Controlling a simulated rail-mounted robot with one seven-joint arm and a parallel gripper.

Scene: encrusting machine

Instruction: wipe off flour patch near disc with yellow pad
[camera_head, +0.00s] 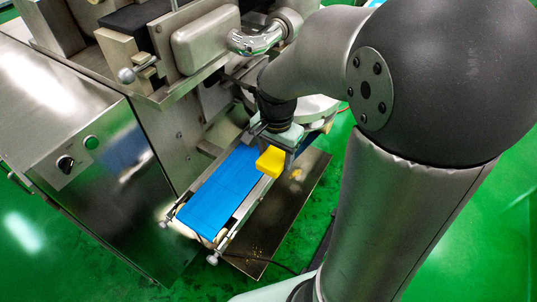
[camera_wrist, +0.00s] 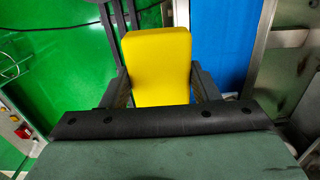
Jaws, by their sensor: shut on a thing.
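The yellow pad (camera_head: 270,161) is held in my gripper (camera_head: 280,150), above the right edge of the blue conveyor belt (camera_head: 220,190). In the wrist view, the pad (camera_wrist: 157,65) sits between the two dark fingers, which press on its sides. A small pale yellowish patch (camera_head: 297,174) shows on the dark plate (camera_head: 285,205) just right of the gripper. The pad looks apart from this patch. A pale round disc (camera_head: 316,108) is partly hidden behind my arm. More pale specks (camera_head: 258,250) lie near the plate's front end.
The steel machine (camera_head: 110,150) with a knob and green button stands left of the belt. Belt rails and end rollers (camera_head: 213,258) stick out at the front. Green floor (camera_head: 330,180) is open to the right.

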